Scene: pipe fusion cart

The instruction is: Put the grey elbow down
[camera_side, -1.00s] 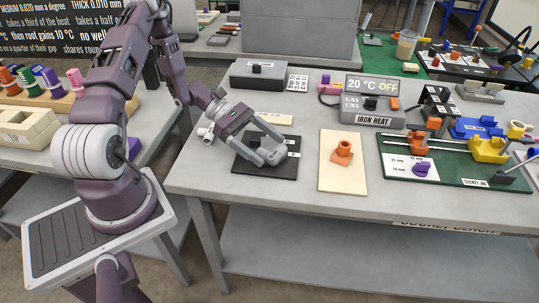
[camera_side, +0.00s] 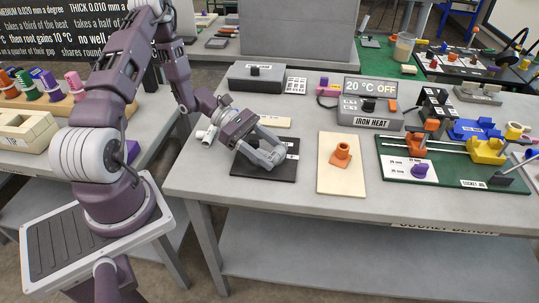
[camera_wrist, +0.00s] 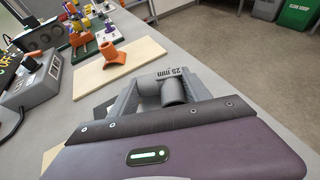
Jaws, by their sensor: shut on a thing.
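My gripper (camera_side: 266,152) is shut on the grey elbow (camera_wrist: 174,91), which shows between the fingers in the wrist view with "25 mm" printed on it. In the side view the gripper and elbow are over the black mat (camera_side: 250,171) with white labels at the front left of the bench. The fingers hide most of the elbow there. I cannot tell whether the elbow touches the mat.
A cream board (camera_side: 327,178) with an orange fitting (camera_side: 342,155) lies just right of the mat. Behind stand the iron heat box (camera_side: 371,112) and a dark grey box (camera_side: 256,78). A green board (camera_side: 440,174) with clamps is further right.

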